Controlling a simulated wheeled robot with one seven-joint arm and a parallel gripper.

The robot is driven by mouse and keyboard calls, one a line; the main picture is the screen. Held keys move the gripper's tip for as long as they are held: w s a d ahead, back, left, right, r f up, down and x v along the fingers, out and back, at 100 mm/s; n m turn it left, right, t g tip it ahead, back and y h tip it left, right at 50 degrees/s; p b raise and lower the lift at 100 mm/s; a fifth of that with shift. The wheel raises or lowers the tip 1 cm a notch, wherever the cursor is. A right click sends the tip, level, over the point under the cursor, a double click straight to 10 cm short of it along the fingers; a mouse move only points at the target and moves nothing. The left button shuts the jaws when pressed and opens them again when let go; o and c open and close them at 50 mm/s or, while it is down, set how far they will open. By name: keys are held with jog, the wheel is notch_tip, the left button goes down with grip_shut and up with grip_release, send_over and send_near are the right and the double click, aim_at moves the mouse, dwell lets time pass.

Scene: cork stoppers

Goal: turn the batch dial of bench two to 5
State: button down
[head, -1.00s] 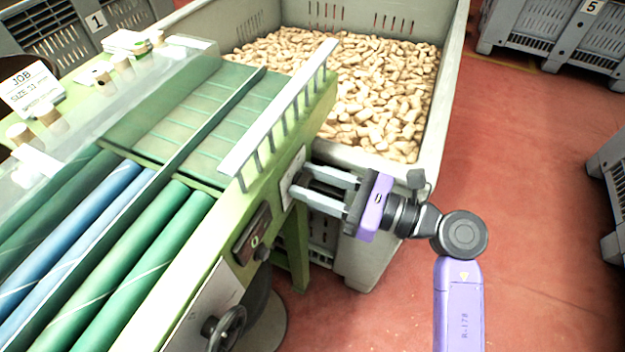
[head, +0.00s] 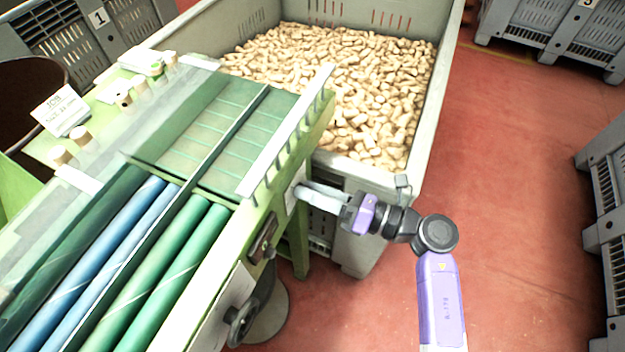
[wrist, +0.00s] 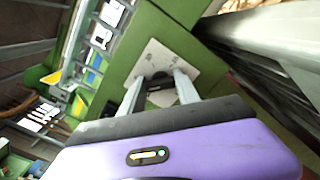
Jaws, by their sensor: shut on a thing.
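My gripper (head: 301,192) reaches to the side panel of the green bench (head: 318,131), near its far end. In the wrist view the fingers of my gripper (wrist: 160,84) are shut on a small dark dial (wrist: 161,96). The dial sits in front of a pale plate (wrist: 150,62) on the green panel. The plate's markings are too small to read, so I cannot tell the dial's setting. In the head view the fingers hide the dial, and only part of the plate (head: 291,198) shows.
A large grey crate of corks (head: 411,165) stands right behind the gripper, close to the arm. A switch box (head: 263,238) and a handwheel (head: 240,322) are on the bench side. Red floor (head: 510,180) is open at right.

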jog(key=shift+m+p, duration=1.3)
jog(key=shift+m, duration=0.3)
jog(key=shift+f, duration=0.1)
jog(key=c, duration=0.9)
grip_release()
jog(key=shift+d, duration=0.1)
jog(key=v, duration=0.7)
jog(key=shift+s+d, duration=0.1)
jog(key=shift+d, duration=0.25)
